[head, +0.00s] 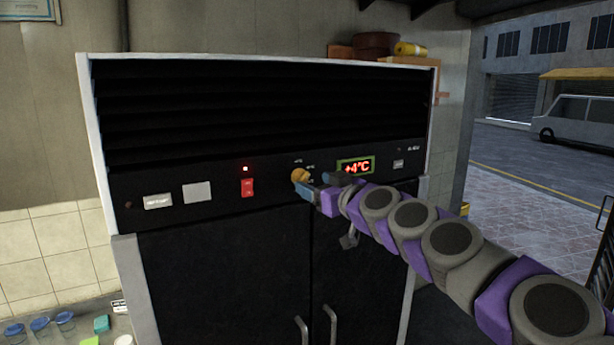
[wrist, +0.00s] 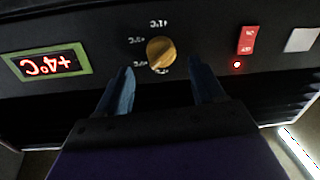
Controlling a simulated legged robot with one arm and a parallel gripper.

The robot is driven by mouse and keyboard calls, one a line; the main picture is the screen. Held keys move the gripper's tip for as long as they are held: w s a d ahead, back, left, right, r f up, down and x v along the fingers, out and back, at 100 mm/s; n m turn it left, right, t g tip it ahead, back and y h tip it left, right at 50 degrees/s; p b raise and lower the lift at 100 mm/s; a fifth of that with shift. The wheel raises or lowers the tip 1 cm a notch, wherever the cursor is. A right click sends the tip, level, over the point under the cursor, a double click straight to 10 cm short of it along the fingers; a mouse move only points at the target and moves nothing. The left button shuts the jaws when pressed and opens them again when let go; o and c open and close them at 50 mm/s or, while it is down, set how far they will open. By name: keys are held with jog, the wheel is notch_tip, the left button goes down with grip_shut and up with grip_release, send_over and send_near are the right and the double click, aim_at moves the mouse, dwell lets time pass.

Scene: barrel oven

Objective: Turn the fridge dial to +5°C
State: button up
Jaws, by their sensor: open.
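The fridge (head: 220,255) is black with a pale frame and stands ahead in the head view. Its round orange-yellow dial (head: 299,175) is on the front control strip. The display (head: 355,166) glows red and reads +4°C. In the wrist view, which is upside down, the dial (wrist: 161,52) sits just beyond my fingertips, ringed by small temperature marks. The display (wrist: 46,62) is at its left there. My gripper (wrist: 160,75) is open, one blue finger at each side of the dial's lower edge. I cannot tell whether either finger touches it.
A red switch (head: 247,187) with a small lit lamp is left of the dial. Two door handles (head: 331,325) stick out lower down. Pots and a yellow roll (head: 409,49) lie on the fridge top. Glasses (head: 41,327) stand at the lower left. The street is open at the right.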

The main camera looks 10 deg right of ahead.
aim_at(306, 180)
jog(key=shift+p+x, duration=0.4)
jog(key=shift+x, duration=1.8)
jog(key=shift+s, duration=0.1)
jog(key=c, duration=1)
jog(key=shift+f+b, duration=0.15)
jog(key=shift+b, duration=0.2)
jog(key=shift+d+f+b, duration=0.1)
jog(key=shift+f+b, duration=0.05)
jog(key=shift+b, duration=0.95)
